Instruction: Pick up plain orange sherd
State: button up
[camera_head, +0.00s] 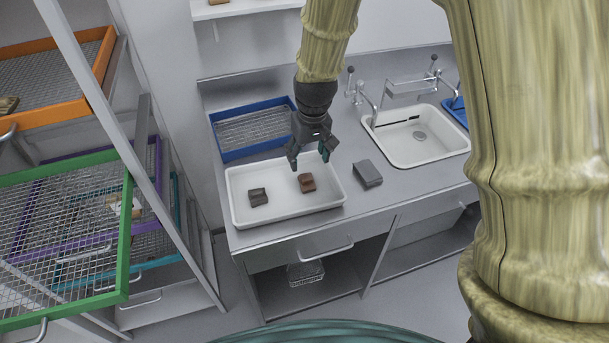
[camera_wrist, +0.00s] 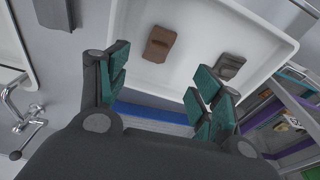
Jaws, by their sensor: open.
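A reddish-brown sherd (camera_head: 307,182) lies in the white tray (camera_head: 240,216), right of its middle; it is the nearest to orange that I see. It also shows in the wrist view (camera_wrist: 159,43), beyond the fingertips and between their lines. A dark grey-brown sherd (camera_head: 258,197) lies in the left part of the tray and shows in the wrist view (camera_wrist: 229,66) behind the right-hand finger. My gripper (camera_head: 309,158) is open and empty, pointing down above the back of the tray. Its teal finger pads (camera_wrist: 160,88) are wide apart and touch neither sherd.
A blue mesh-bottomed tray (camera_head: 253,130) stands behind the white tray. A grey block (camera_head: 367,173) sits on the counter to its right, before the sink (camera_head: 418,137). A rack with orange, green and purple mesh trays (camera_head: 125,240) stands at left.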

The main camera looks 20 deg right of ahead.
aim_at(307, 178)
jog(key=f, duration=0.4)
jog(key=shift+w+d+f+p, duration=0.1)
jog(key=shift+w+d+p, duration=0.05)
jog(key=shift+d+p, duration=0.2)
jog(key=shift+a+f, duration=0.15)
jog(key=shift+f, duration=0.2)
jog(key=shift+w+a+f+p, duration=0.1)
jog(key=shift+w+f+p, duration=0.05)
jog(key=shift+f+p, duration=0.4)
jog(key=shift+w+f+p, duration=0.15)
jog(key=shift+f+p, duration=0.15)
jog(key=shift+f, duration=0.3)
jog(key=shift+w+f+p, duration=0.15)
jog(key=shift+f+p, duration=0.05)
jog(key=shift+f, duration=0.55)
jog(key=shift+w+f+p, duration=0.1)
jog(key=shift+f+p, duration=0.1)
jog(key=shift+f, duration=0.5)
jog(key=shift+c, duration=0.2)
jog(key=c, duration=1.1)
jog(key=shift+c, duration=0.2)
jog(key=shift+r, duration=0.15)
